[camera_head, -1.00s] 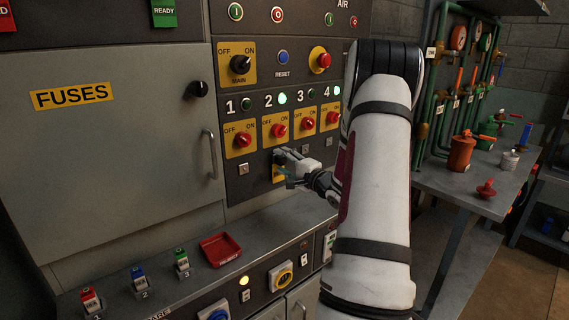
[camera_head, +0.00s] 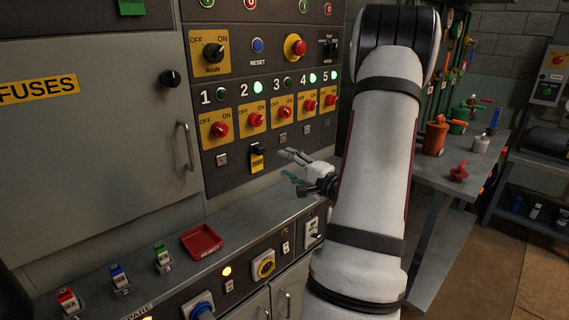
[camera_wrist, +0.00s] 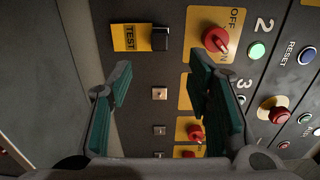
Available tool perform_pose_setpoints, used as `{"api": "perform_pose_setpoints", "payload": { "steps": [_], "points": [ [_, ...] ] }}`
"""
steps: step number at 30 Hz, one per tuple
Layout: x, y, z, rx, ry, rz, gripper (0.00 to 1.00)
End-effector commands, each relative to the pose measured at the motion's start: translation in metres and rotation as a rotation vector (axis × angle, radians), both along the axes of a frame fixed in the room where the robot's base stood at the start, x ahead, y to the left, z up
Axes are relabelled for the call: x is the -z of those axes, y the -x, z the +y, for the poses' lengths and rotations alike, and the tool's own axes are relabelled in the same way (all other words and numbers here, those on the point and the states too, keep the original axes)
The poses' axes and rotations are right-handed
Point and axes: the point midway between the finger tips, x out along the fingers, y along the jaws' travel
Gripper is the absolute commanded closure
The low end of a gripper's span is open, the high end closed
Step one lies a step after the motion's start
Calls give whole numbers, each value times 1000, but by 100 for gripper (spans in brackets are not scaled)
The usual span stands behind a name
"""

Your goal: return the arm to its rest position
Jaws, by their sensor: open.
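My gripper (camera_head: 290,168) is open and empty in front of the electrical panel (camera_head: 300,138), below the row of red numbered knobs. In the wrist view my gripper (camera_wrist: 160,95) shows its two teal-padded fingers spread apart, with only panel face seen between them. A yellow TEST switch (camera_wrist: 132,38) with a black part is beyond the left fingertip in the wrist view. It also shows in the head view (camera_head: 257,158), left of the gripper. My white arm stretches up and forward at the right of the head view.
A grey fuse cabinet door (camera_head: 90,150) with a handle is at the left. A counter ledge (camera_head: 130,255) below holds coloured fuses and a red tray (camera_head: 201,242). A bench (camera_head: 440,176) with red and green valve parts (camera_head: 436,136) stands at the right. Floor shows at lower right.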

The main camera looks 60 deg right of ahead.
Motion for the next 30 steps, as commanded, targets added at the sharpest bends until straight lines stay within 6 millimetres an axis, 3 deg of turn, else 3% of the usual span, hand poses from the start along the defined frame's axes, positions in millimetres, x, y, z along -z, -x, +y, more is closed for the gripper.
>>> {"api": "perform_pose_setpoints", "payload": {
  "steps": [23, 26, 30],
  "points": [
    [-1, -2, 0, 0, 7, 6, 54],
    [-8, -12, 5, 3, 56, 55, 54],
    [-34, -43, 22, 17, 236, 223, 54]
  ]
}}
